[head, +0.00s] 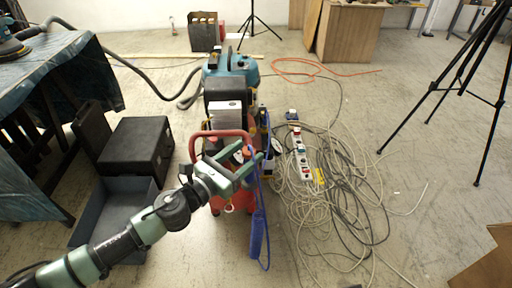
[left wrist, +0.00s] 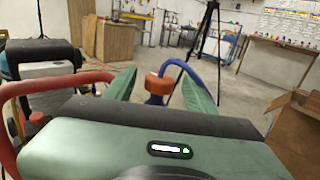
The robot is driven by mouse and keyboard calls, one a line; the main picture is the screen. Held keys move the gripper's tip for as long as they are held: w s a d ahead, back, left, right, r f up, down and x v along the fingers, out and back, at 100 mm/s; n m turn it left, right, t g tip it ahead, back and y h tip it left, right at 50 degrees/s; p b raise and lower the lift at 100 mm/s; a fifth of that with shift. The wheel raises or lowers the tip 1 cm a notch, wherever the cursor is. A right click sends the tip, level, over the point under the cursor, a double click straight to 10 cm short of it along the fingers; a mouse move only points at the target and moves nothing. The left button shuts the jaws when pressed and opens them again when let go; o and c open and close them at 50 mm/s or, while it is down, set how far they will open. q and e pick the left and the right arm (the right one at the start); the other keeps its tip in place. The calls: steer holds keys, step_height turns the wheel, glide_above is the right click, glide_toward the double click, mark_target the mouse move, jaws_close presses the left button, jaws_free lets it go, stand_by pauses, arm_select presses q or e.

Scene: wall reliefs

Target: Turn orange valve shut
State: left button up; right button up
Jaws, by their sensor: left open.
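The orange valve (head: 247,151) is a small knob on the red compressor (head: 206,136), beside a blue hose. In the left wrist view the orange valve (left wrist: 157,86) stands between my two green fingers, with a gap visible on each side. My left gripper (head: 252,153) is open around or just short of the valve; the exact depth is unclear. Its fingers (left wrist: 160,90) also show in the left wrist view. The gripper hides part of the compressor. My right gripper is not in view.
A red tube handle (head: 222,133) rises close to my left gripper. The coiled blue hose (head: 258,232) hangs below it. Tangled cables (head: 335,190) and a power strip (head: 300,155) lie to the right.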

mark_target(253, 148)
arm_select(q)
steer(key=shift+x, duration=2.35)
jaws_close()
